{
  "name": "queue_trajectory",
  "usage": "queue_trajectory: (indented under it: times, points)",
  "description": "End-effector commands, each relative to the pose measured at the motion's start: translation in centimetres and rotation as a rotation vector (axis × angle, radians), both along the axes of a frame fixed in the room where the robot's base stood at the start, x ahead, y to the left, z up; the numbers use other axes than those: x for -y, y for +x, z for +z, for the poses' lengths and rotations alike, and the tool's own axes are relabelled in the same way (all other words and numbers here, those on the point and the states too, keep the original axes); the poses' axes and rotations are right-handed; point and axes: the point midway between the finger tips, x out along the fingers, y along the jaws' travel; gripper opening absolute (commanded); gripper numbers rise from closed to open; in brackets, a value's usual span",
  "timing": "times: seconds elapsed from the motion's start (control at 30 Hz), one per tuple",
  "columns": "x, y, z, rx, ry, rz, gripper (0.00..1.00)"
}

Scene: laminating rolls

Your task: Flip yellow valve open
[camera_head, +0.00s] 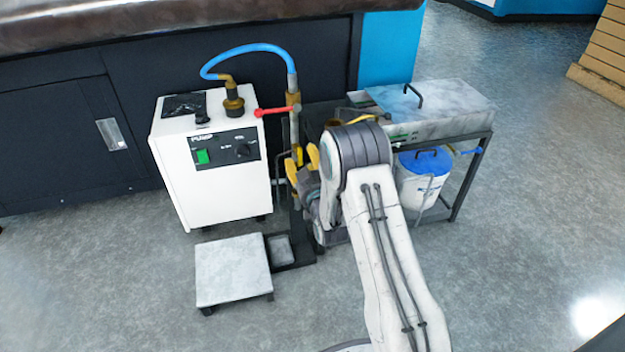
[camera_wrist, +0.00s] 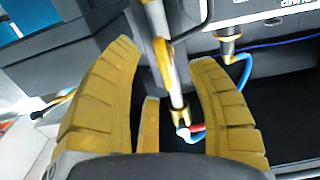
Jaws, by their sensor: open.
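The yellow valve handle (camera_head: 299,154) is on the upright pipe beside the white pump, just left of my gripper (camera_head: 302,166) in the head view. In the wrist view, a yellow part on the metal pipe (camera_wrist: 163,60) shows beyond my open gripper (camera_wrist: 165,50), between the tips of its two ridged yellow fingers. A narrow yellow bar (camera_wrist: 149,125) stands between the fingers near the palm; I cannot tell if it is the handle or part of my gripper. Whether anything touches is unclear. My arm partly hides the area in the head view.
A red handle (camera_head: 272,112) and blue hose (camera_head: 240,50) are higher on the pipe. The white pump (camera_head: 218,185) stands left. A metal-topped bench (camera_head: 430,106) with a blue-lidded container (camera_head: 420,182) beneath is right. A low grey platform (camera_head: 232,268) is in front.

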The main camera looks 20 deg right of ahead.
Motion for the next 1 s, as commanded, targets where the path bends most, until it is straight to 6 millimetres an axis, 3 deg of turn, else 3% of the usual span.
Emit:
queue_trajectory:
  times: [0.5,0.7,1.0]
  points:
    - [0.1,-7.6,-0.1,-0.004,0.000,-0.002,0.53]
    - [0.1,-9.1,-0.1,-0.003,0.000,-0.002,0.53]
    - [0.1,-9.7,-0.1,-0.002,0.000,-0.002,0.53]
